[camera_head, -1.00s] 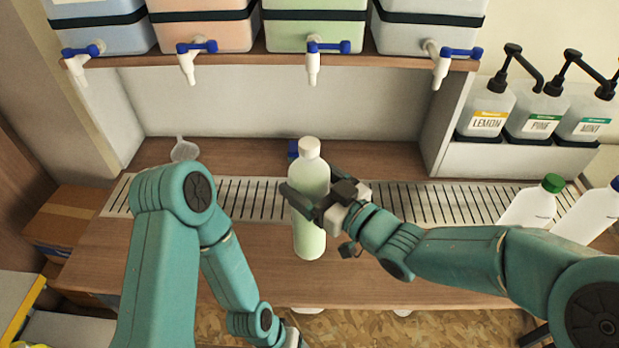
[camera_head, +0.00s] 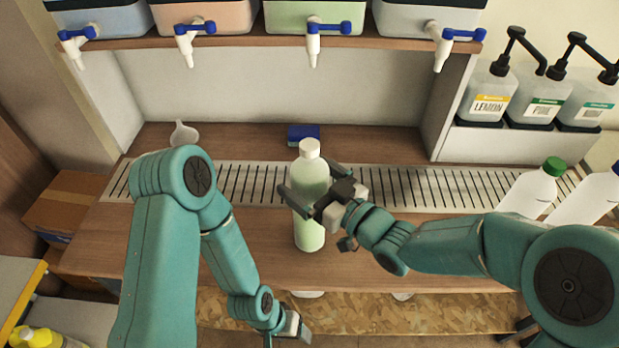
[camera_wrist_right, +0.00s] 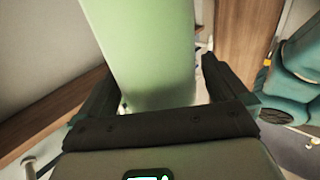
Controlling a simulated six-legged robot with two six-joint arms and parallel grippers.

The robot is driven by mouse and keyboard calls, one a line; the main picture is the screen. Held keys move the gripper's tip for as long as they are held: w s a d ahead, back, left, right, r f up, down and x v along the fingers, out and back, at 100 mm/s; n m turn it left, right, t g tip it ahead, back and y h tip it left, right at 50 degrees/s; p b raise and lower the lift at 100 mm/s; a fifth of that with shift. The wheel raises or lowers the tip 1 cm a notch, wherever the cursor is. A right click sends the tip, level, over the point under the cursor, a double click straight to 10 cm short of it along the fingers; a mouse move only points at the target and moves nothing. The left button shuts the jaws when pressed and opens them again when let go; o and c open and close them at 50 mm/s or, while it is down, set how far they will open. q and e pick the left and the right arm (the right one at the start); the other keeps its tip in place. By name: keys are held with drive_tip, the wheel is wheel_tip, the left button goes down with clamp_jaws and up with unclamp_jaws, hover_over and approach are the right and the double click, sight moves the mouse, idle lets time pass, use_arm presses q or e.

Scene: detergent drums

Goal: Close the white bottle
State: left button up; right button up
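A pale green-tinted bottle (camera_head: 310,228) with a white top (camera_head: 309,149) is upright or nearly so over the front of the wooden counter. I cannot tell whether its base touches the counter, or how tightly the top sits. My right gripper (camera_head: 308,184) has its two dark fingers on either side of the bottle's body and appears shut on it; the right wrist view also shows the bottle (camera_wrist_right: 150,60) between the fingers. My left gripper (camera_head: 294,326) is low near the counter's front edge, away from the bottle; its fingers are too small to judge.
A metal drip grate (camera_head: 245,184) runs along the counter. A blue sponge (camera_head: 303,131) and a white scoop (camera_head: 183,134) lie behind it. White bottles with a green cap (camera_head: 553,166) and a blue cap stand right. Taps (camera_head: 314,45) hang above. Pump containers (camera_head: 487,98) stand back right.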

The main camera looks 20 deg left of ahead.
drive_tip(key=shift+r, duration=0.25)
drive_tip(key=b+v, duration=0.1)
drive_tip(key=v, duration=1.1)
drive_tip(key=shift+f, duration=0.15)
drive_tip(key=shift+d, duration=0.1)
